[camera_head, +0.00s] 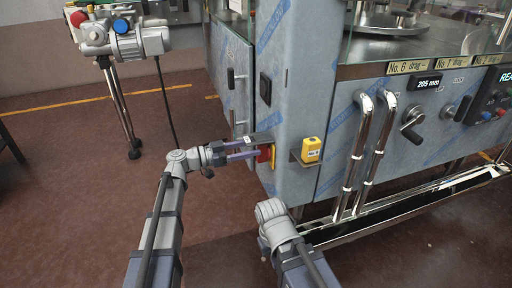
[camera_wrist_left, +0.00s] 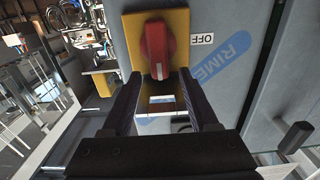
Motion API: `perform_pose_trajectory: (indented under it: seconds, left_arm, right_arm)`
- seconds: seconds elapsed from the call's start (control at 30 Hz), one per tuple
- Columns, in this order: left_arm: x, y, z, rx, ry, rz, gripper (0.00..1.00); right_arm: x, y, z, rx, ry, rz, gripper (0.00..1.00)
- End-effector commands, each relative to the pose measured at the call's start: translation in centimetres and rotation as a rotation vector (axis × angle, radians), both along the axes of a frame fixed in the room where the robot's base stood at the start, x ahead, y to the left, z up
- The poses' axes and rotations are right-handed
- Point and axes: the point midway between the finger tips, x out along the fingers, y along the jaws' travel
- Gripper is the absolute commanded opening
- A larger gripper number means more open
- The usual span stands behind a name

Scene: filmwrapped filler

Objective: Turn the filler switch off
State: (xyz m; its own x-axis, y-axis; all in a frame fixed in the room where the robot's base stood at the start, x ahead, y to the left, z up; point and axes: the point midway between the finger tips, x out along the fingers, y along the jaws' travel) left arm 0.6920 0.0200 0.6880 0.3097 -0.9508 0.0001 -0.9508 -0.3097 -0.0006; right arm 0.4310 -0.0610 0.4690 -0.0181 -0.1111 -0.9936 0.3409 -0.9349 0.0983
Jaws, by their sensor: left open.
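The filler switch is a red rotary knob (camera_wrist_left: 157,48) on a yellow plate (camera_wrist_left: 178,22), with a white OFF label (camera_wrist_left: 202,39) to the plate's right in the left wrist view. The knob's handle runs up and down in that picture, not toward the label. In the head view the red knob (camera_head: 264,154) shows in part on the corner of the grey cabinet. My left gripper (camera_head: 254,148) is open in front of it; in the left wrist view its fingers (camera_wrist_left: 160,88) stand either side below the knob. Contact cannot be told.
A yellow box (camera_head: 311,149) sits on a small bracket right of the switch. Chrome pipes (camera_head: 359,150) and a crank handle (camera_head: 411,125) are on the cabinet front. A motor unit on legs (camera_head: 130,40) stands back left.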

Motion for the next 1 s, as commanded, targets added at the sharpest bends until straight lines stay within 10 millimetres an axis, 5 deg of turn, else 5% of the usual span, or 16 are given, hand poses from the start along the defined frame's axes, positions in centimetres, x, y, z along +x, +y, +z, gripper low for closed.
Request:
perform_pose_trajectory:
  seconds: [0.2,0.57,1.0]
  left_arm:
    - [0.7,-2.0,0.0,0.001,0.001,-0.001,0.60]
    - [0.7,-2.3,0.0,0.001,0.001,0.000,0.59]
    - [0.7,-2.3,0.0,0.001,0.001,0.000,0.09]
  right_arm:
    - [0.0,0.0,0.0,0.000,0.000,0.000,0.00]
    - [0.0,0.0,0.0,0.000,0.000,0.000,0.00]
    - [0.0,0.0,0.0,0.000,0.000,0.000,0.00]
